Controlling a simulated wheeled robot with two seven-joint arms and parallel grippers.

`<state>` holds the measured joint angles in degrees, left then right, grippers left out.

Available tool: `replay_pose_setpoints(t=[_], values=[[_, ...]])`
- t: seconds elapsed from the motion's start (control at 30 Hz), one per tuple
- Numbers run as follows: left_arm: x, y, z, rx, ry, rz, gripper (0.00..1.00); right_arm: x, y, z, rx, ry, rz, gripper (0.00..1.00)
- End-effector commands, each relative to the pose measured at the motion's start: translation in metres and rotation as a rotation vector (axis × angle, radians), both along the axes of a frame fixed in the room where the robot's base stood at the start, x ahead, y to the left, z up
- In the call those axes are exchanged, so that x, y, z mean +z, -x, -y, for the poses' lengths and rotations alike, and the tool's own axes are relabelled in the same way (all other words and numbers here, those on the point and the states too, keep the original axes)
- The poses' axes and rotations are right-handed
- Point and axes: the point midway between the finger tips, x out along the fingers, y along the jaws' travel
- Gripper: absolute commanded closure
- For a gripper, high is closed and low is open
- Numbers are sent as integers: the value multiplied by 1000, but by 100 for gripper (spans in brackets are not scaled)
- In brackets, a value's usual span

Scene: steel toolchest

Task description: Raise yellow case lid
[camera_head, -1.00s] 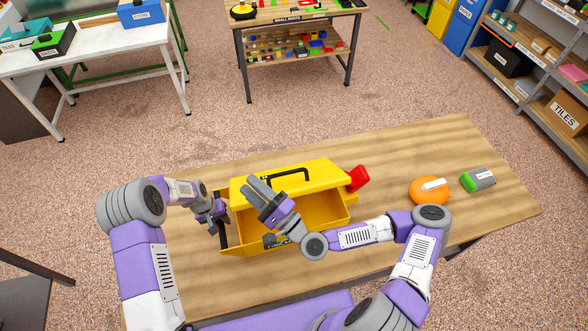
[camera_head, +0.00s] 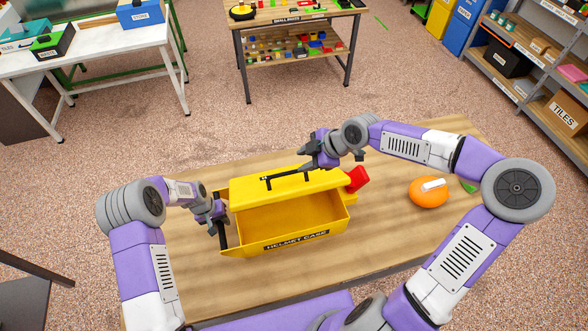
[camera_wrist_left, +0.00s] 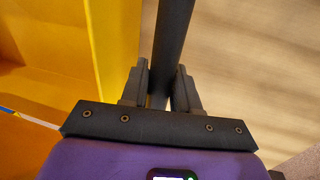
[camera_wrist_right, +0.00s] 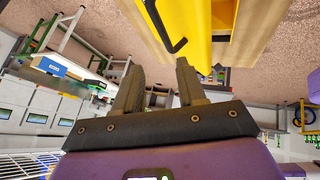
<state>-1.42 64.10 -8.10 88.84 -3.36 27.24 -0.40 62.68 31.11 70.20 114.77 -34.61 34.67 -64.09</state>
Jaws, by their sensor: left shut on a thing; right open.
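The yellow case (camera_head: 238,238), labelled HELMET CASE, stands on the wooden table. Its yellow lid (camera_head: 325,184) is partly raised, with the inside visible through the front gap. A black handle (camera_head: 281,178) sits on the lid's top; it also shows in the right wrist view (camera_wrist_right: 168,42). My left gripper (camera_head: 219,216) is shut on a black bar (camera_wrist_left: 174,35) at the case's left side. My right gripper (camera_head: 308,164) is open and empty by the lid's far edge, beyond the handle. In the right wrist view the lid (camera_wrist_right: 190,20) lies past its fingertips (camera_wrist_right: 158,75).
A red object (camera_head: 357,179) is at the case's right end. An orange round object (camera_head: 428,193) and a partly hidden green item (camera_head: 468,187) lie to the right. The table (camera_head: 300,278) is clear in front of the case.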

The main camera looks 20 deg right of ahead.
Motion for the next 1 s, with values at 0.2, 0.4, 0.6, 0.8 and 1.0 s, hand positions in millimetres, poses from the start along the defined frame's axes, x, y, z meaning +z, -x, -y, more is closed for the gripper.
replay_pose_setpoints(t=[0.2,0.4,0.6,0.8,1.0], values=[[-2,2,1,-8,0,-5,100,21,9,19,118,149,10,60],[-2,2,1,-8,0,-5,100,9,6,13,140,164,9,60],[-2,2,1,-8,0,-5,100,-25,-7,-3,142,162,8,60],[-2,2,1,-8,0,-5,100,-58,-19,-17,139,163,8,60],[-2,2,1,-8,0,-5,100,-77,-27,-24,135,163,8,60]])
